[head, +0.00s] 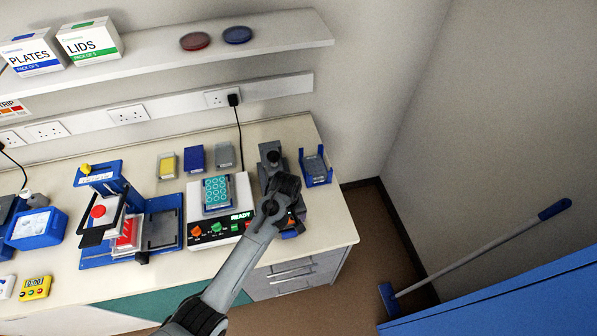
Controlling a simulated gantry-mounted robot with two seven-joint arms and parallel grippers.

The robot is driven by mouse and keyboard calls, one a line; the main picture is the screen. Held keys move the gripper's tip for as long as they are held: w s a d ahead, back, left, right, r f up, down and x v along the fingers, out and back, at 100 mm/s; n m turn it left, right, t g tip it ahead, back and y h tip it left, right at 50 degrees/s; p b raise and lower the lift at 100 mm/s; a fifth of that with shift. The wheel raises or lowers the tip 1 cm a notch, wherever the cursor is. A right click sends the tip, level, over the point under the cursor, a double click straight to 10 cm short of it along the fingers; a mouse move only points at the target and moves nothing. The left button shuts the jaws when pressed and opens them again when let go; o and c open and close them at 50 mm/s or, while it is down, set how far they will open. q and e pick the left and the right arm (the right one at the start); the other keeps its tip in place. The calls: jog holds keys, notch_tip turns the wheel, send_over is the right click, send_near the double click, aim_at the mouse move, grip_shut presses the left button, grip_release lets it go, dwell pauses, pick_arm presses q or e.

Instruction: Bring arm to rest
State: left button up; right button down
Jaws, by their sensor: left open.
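My left arm (232,270) reaches in from the bottom over the front edge of the bench (335,215). Its wrist (284,190) is bent over the right part of the bench. My left gripper (292,229) points down there, to the right of the white instrument with the READY display (242,216). It is open; its fingertips are small and partly hidden, and I see nothing held in it. A dark grey device (270,158) stands just behind the wrist, partly covered by it. My right gripper is not in view.
A blue rack (316,168) stands right of the wrist. A well plate (217,192) sits on the white instrument. A blue press-like stand (160,232) is further left. A shelf (280,30) runs above. A broom (480,250) leans at the right, beyond the bench's end.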

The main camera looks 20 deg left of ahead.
pick_arm(q)
jog(key=s+a+f+g+p, duration=0.1)
jog(key=s+f, duration=0.4)
jog(key=s, duration=0.3)
jog(key=s+a+f+g+p, duration=0.1)
jog(key=s+a+f+g, duration=0.1)
jog(key=s+f, duration=0.4)
jog(key=s+a+r+m+p, duration=0.1)
jog(key=s+a+r+p, duration=0.2)
jog(key=s, duration=1)
notch_tip(320, 180, up, 21)
jog(key=m+t, duration=0.6)
jog(key=m, duration=0.1)
jog(key=shift+t, duration=0.3)
jog(key=shift+o, duration=0.3)
